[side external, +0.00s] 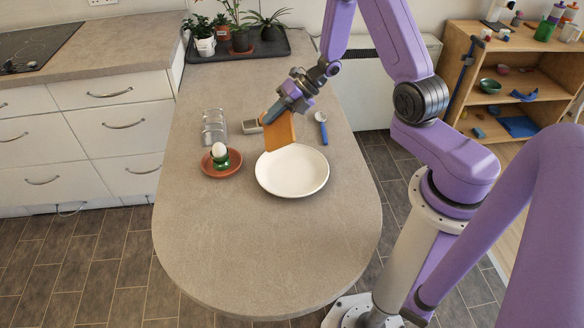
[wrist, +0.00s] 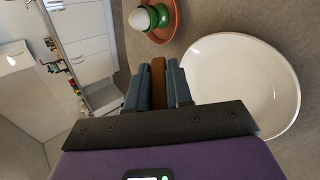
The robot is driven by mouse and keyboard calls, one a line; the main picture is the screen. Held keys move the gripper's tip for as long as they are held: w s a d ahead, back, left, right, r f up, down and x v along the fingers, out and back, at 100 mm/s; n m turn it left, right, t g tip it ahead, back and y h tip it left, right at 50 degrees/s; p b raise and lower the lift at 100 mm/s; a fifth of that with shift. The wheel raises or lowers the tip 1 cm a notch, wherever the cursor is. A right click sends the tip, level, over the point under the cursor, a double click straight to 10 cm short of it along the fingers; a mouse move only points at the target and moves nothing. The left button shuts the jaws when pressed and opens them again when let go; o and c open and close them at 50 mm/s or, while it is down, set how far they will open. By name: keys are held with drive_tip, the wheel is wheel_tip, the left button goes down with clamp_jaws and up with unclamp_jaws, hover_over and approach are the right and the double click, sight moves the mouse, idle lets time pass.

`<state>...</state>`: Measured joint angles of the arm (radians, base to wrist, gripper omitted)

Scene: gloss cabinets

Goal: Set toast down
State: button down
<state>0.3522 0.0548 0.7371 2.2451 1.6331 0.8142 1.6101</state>
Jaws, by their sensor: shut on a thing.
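The toast (side external: 281,135) is an orange-brown slice, held tilted on edge by my gripper (side external: 272,119) just above the far rim of a white plate (side external: 292,178). I cannot tell whether its lower edge touches the plate. In the wrist view the toast (wrist: 158,82) shows as a thin brown strip between the two blue-grey fingers of my gripper (wrist: 158,80), which is shut on it. The white plate (wrist: 245,85) lies to the right in that view and is empty.
A white egg in a green cup (side external: 220,158) stands on a terracotta saucer (side external: 209,168) left of the plate. A clear glass (side external: 214,126), a small grey metal box (side external: 250,127) and a blue-handled spoon (side external: 322,127) lie behind. Potted plants stand on a dark tray (side external: 275,48). The front counter is clear.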

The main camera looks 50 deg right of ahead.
sight(285, 123)
drive_tip(key=s+m, duration=0.1)
drive_tip(key=s, duration=0.1)
drive_tip(key=s+m, duration=0.1)
drive_tip(key=shift+s+a, duration=0.2)
drive_tip(key=shift+s, duration=0.15)
drive_tip(key=shift+f, duration=4.9)
drive_tip(key=c, duration=1.2)
unclamp_jaws()
drive_tip(key=v, duration=0.8)
drive_tip(key=shift+d+f, duration=0.1)
